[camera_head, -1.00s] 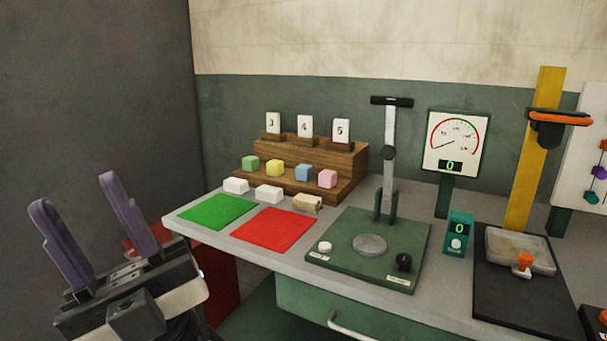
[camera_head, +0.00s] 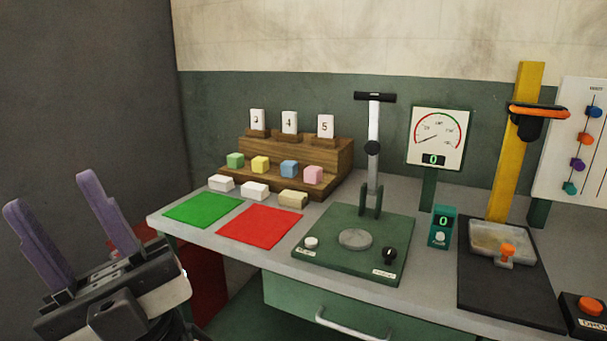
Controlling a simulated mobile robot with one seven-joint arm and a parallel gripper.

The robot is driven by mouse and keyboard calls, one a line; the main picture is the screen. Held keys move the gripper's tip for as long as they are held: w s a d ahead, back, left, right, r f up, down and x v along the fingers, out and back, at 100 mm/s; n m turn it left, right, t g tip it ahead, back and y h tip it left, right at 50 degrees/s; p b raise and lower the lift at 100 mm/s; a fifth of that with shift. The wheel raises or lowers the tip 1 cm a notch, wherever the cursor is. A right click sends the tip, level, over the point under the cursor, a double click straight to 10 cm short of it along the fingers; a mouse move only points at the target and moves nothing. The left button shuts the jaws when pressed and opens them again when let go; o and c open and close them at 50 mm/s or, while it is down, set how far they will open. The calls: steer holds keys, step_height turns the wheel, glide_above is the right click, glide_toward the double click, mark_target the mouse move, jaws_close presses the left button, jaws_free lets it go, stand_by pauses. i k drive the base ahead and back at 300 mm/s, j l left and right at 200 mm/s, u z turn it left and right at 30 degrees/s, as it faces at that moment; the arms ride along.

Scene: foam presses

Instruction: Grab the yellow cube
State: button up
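The yellow cube (camera_head: 260,164) sits on the lower step of a wooden stepped stand (camera_head: 296,150). It stands between a green cube (camera_head: 235,160) on its left and a blue cube (camera_head: 289,169) on its right. A pink cube (camera_head: 313,175) is farther right on the same step. My gripper (camera_head: 50,218) is at the lower left, off the table's left edge and well apart from the cubes. Its two purple fingers are spread wide with nothing between them.
White blocks (camera_head: 255,191) and a beige block (camera_head: 293,199) lie before the stand. Green (camera_head: 203,210) and red (camera_head: 260,227) mats lie in front. A green press (camera_head: 350,247) with an upright lever stands to the right. A dark red object (camera_head: 203,283) is below the table's left end.

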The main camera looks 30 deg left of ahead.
mark_target(260, 165)
steer(key=i+u, duration=0.1)
steer(key=u, duration=1.3)
